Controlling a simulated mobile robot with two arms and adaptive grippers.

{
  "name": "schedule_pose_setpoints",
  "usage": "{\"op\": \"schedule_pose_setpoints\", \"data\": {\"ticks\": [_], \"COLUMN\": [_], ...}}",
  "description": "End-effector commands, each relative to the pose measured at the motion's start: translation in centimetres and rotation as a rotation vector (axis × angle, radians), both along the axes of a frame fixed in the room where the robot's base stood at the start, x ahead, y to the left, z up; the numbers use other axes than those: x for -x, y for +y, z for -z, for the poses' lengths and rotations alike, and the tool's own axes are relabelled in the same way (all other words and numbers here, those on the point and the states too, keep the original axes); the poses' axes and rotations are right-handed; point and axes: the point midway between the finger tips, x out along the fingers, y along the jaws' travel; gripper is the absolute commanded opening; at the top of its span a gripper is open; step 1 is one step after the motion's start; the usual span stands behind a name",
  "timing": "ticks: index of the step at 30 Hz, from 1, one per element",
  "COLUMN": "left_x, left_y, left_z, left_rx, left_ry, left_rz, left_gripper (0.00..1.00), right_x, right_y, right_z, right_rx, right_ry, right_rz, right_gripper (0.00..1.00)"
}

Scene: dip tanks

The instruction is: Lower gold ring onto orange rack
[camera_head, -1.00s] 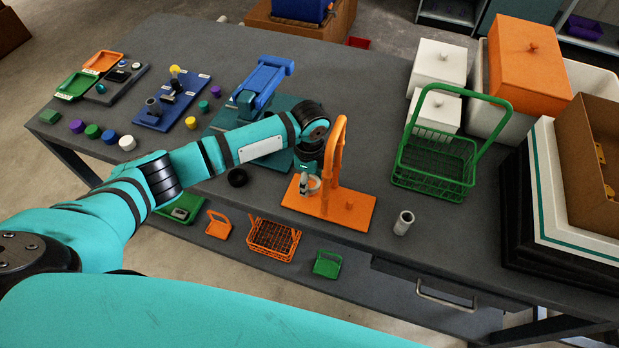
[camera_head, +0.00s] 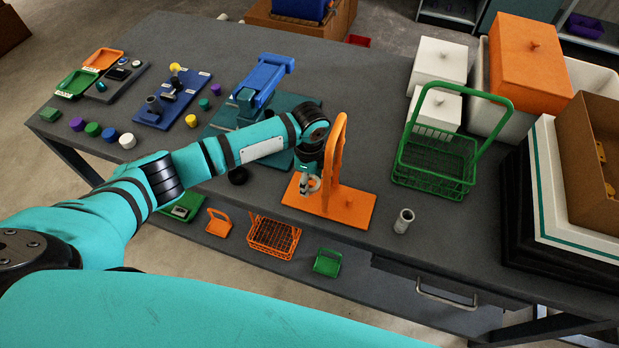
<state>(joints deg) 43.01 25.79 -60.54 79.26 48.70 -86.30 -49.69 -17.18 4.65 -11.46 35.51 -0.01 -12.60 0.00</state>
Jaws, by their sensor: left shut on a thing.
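The orange rack (camera_head: 364,211) has a flat base and a tall orange upright, and stands at the front edge of the grey table. My left gripper (camera_head: 307,188) points down over the left part of that base, just left of the upright. It is shut on a small ring-like piece (camera_head: 314,184) close above or touching the base; I cannot tell which. The piece looks pale grey, and no gold colour shows clearly. My wrist and fingers partly hide the piece and the upright's lower part. My right gripper is not in view.
A green wire basket (camera_head: 436,165) with a tall handle stands to the right. A grey cylinder (camera_head: 403,221) stands near the front edge. White boxes (camera_head: 440,62) stand behind.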

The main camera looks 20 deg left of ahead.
Motion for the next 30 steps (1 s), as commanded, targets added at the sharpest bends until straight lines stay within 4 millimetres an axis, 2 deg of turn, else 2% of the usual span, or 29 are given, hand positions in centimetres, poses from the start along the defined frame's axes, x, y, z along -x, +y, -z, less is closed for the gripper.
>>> {"op": "schedule_pose_setpoints", "data": {"ticks": [30], "left_x": [0.0], "left_y": [0.0], "left_z": [1.9], "left_rx": [0.001], "left_ry": [0.000], "left_rz": [0.000], "left_gripper": [0.10], "right_x": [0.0], "right_y": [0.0], "right_z": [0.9], "right_rx": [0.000], "right_ry": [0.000], "right_rz": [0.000], "right_gripper": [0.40]}}
